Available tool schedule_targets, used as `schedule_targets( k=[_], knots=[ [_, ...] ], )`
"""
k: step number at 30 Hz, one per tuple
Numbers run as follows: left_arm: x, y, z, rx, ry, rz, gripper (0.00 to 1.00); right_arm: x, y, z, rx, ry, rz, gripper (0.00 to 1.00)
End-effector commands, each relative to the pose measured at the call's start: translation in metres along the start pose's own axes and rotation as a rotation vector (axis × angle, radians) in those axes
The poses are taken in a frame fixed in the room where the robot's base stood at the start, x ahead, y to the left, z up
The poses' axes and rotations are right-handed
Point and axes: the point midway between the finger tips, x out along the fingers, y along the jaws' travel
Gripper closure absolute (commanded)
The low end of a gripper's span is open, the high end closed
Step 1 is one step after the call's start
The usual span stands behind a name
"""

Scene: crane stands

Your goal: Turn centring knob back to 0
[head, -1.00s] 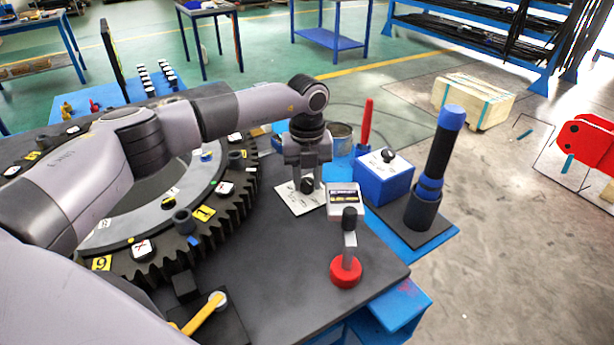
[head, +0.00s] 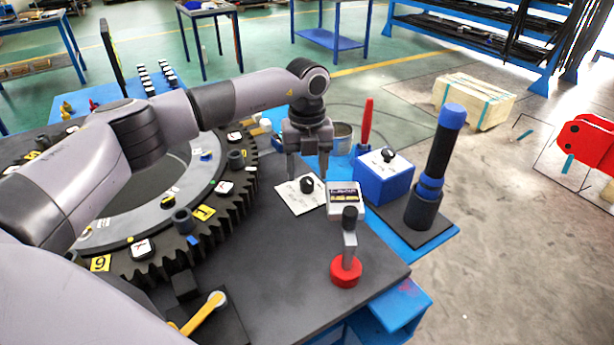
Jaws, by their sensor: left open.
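A small black knob (head: 306,184) stands on a white dial plate (head: 290,202) on the dark table top, right of the big toothed ring. I take it for the centring knob; its pointer and the plate's markings are too small to read. My left gripper (head: 308,176) points down just above and behind the knob. Its fingers are spread wide and apart from the knob, with nothing between them. My right gripper is not in view.
A grey display box (head: 344,200) sits right beside the plate. A lever on a red base (head: 346,270) stands in front. A blue box with a black knob (head: 384,178) and a tall black-and-blue handle (head: 438,155) stand to the right. The toothed ring (head: 215,225) lies left.

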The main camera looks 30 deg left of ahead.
Motion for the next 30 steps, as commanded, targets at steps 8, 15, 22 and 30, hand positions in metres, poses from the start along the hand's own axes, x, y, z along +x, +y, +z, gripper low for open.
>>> schedule_targets(
  k=[8, 15, 22, 30],
  knots=[
    [-0.040, 0.000, 0.001, -0.001, -0.002, -0.002, 0.41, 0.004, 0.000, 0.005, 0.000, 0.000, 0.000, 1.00],
    [-0.046, 0.000, 0.000, -0.001, -0.001, 0.000, 0.41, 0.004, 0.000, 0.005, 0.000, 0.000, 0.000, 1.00],
    [-0.046, 0.000, 0.000, -0.001, -0.001, 0.000, 0.41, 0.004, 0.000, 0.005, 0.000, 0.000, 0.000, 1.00],
    [-0.045, 0.000, 0.000, -0.001, -0.001, 0.000, 0.41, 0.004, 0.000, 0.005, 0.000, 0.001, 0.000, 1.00]
  ],
)
